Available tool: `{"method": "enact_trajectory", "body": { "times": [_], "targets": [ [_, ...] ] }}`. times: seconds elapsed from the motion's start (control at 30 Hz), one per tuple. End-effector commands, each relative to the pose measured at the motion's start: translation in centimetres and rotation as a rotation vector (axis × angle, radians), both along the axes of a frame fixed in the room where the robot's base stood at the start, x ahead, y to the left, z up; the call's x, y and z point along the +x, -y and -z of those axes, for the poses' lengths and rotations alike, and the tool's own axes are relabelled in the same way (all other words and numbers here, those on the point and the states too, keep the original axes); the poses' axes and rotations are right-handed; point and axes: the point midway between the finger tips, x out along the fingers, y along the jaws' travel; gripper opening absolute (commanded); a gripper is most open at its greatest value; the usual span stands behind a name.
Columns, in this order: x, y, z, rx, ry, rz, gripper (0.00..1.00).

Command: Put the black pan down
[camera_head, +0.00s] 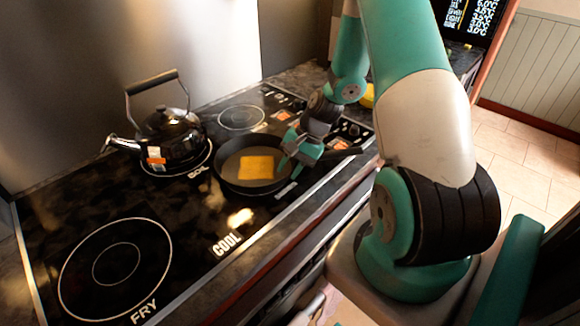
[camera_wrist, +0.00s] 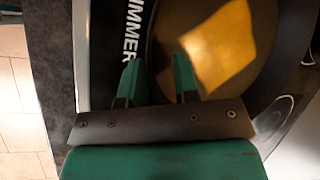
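The black pan (camera_head: 225,180) sits on the front right part of the stove, with a flat yellow-orange square (camera_head: 257,168) inside it. My gripper (camera_head: 287,163) is at the pan's right edge. A dark bar right of it looks like the pan's handle. In the wrist view the pan (camera_wrist: 168,25) fills the upper right, with the yellow-orange square (camera_wrist: 222,50) in it. My gripper's two fingers (camera_wrist: 159,75) stand apart near the pan's rim, and nothing is clearly clamped between them. The handle is hidden in this view.
A black kettle (camera_head: 172,140) stands on the back burner marked BOIL, left of the pan. The FRY burner (camera_head: 115,268) at front left is empty, as is a back right burner (camera_head: 242,118). The COOL area (camera_head: 227,243) is clear. Tiled floor lies in front.

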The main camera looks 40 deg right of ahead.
Motion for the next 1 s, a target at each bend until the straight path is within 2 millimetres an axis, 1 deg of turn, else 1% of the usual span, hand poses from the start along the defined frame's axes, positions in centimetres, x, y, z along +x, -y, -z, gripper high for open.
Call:
{"method": "enact_trajectory", "body": {
  "times": [0.13,0.23,0.5,0.6,0.7,0.9,0.97,1.0],
  "targets": [
    [0.0,0.3,-0.6,-0.002,0.002,0.001,0.28],
    [-0.2,1.0,-1.7,-0.004,0.005,0.002,0.28],
    [-1.1,3.9,-6.8,-0.005,0.006,0.003,0.28],
    [-1.4,4.8,-8.4,-0.004,0.004,0.003,0.28],
    [-1.6,5.4,-9.6,-0.001,0.002,0.003,0.28],
    [-1.8,5.9,-10.6,-0.001,0.001,-0.001,0.28],
    [-1.7,5.4,-10.9,-0.006,0.006,-0.019,0.28],
    [-1.5,4.6,-11.3,-0.013,0.014,-0.048,0.28]
  ]
}}
